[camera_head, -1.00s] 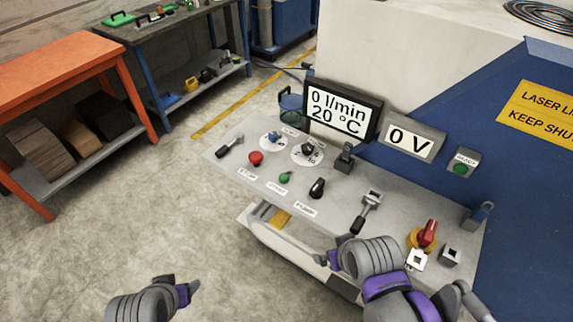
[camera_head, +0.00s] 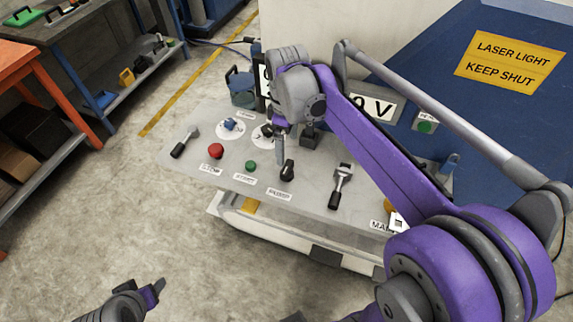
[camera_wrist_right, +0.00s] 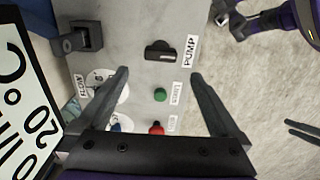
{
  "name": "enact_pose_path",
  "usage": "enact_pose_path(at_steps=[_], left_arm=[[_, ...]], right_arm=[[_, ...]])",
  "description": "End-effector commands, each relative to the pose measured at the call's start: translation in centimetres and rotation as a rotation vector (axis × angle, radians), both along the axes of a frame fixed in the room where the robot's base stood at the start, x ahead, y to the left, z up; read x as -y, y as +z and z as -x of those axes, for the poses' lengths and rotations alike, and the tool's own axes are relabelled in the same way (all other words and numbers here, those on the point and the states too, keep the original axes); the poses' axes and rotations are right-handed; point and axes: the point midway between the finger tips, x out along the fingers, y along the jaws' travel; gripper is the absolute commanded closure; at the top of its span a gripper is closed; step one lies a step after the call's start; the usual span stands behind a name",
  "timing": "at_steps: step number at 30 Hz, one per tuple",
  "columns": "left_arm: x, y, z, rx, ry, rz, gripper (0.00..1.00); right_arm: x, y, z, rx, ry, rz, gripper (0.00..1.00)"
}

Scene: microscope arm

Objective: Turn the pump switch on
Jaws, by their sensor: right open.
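The pump switch is a small black rotary knob (camera_head: 287,170) on the sloping grey control panel (camera_head: 215,120). In the right wrist view the knob (camera_wrist_right: 160,51) lies beside its PUMP label (camera_wrist_right: 190,50). My right gripper (camera_head: 279,145) is above the panel, pointing down close to the knob. In the right wrist view its two fingers (camera_wrist_right: 160,78) are spread wide with nothing between them. The knob appears a little beyond the fingertips, between their lines, and seems untouched. My left gripper (camera_head: 152,291) is low at the left over the floor, and its jaw opening is unclear.
A red stop button (camera_head: 216,151) and a green start button (camera_head: 251,166) sit left of the knob. A black-handled lever (camera_head: 340,185) is to its right. My right arm hides much of the displays.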

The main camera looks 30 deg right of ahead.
Motion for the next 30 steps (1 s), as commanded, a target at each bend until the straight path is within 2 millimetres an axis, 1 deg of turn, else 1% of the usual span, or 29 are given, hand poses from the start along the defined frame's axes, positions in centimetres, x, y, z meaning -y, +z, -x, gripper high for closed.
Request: enact_pose_path(at_steps=[1, 9, 12, 15, 20, 27, 29, 30], left_arm=[[0.0, -0.2, 0.1, -0.001, 0.0, 0.0, 0.37], [0.0, -0.6, 0.3, -0.005, 0.0, 0.0, 0.37], [0.0, -0.8, 0.3, -0.006, 0.0, 0.0, 0.37], [0.0, -0.9, 0.3, -0.006, 0.0, 0.0, 0.37], [0.0, -0.9, 0.4, -0.007, 0.0, 0.0, 0.37], [0.0, -0.9, 0.3, -0.006, 0.0, 0.0, 0.37], [0.0, -0.9, 0.4, -0.006, 0.0, 0.0, 0.37], [0.0, -0.9, 0.4, -0.006, 0.0, 0.0, 0.37]], right_arm=[[0.0, -1.0, 0.0, 0.0, 0.0, 0.0, 0.0], [0.0, -6.2, 0.1, 0.001, -0.001, 0.001, 0.0], [0.0, -7.7, 0.1, 0.001, -0.001, 0.0, 0.0], [-0.1, -8.7, 0.1, 0.001, -0.001, 0.0, 0.0], [-0.1, -9.5, 0.1, 0.001, -0.001, 0.0, 0.0], [-0.1, -9.5, 0.1, 0.001, -0.002, 0.0, 0.0], [0.0, -9.5, 0.1, 0.001, -0.002, 0.0, 0.09], [0.0, -9.5, 0.1, 0.001, -0.002, 0.0, 0.16]])
